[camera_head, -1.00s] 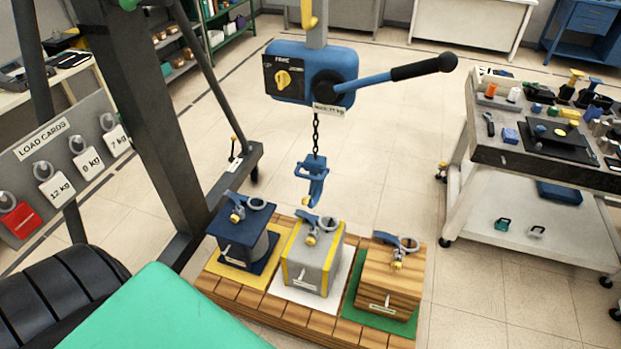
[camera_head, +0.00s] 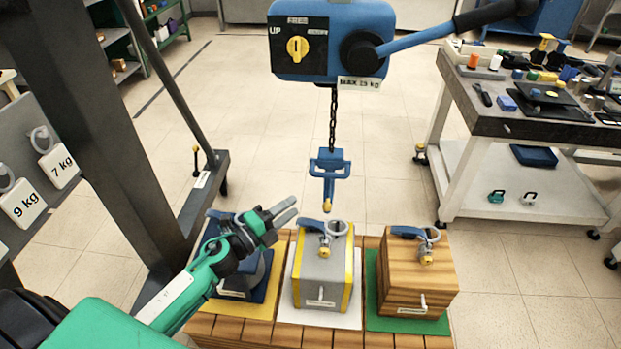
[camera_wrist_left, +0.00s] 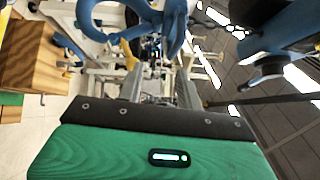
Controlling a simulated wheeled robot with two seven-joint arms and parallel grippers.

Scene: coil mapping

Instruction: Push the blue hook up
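The blue hook (camera_head: 329,178), with a yellow tip, hangs on a dark chain (camera_head: 333,115) below the blue hoist body (camera_head: 333,40). It hangs above and behind the grey block (camera_head: 322,275) with yellow edges, clear of it. My left gripper (camera_head: 289,209) is left of and lower than the hook in the picture, in front of the dark blue block (camera_head: 240,270), not touching the hook. In the left wrist view its fingers (camera_wrist_left: 159,88) are apart with nothing between them. A blue curved part (camera_wrist_left: 140,18) shows beyond them; I cannot tell which piece it is. My right gripper is out of view.
A wooden block (camera_head: 415,275) stands on a green mat at the right of the plank base (camera_head: 270,334). Dark frame posts (camera_head: 90,110) rise on the left. A tool cart (camera_head: 500,125) stands at right. Open floor lies between the base and the cart.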

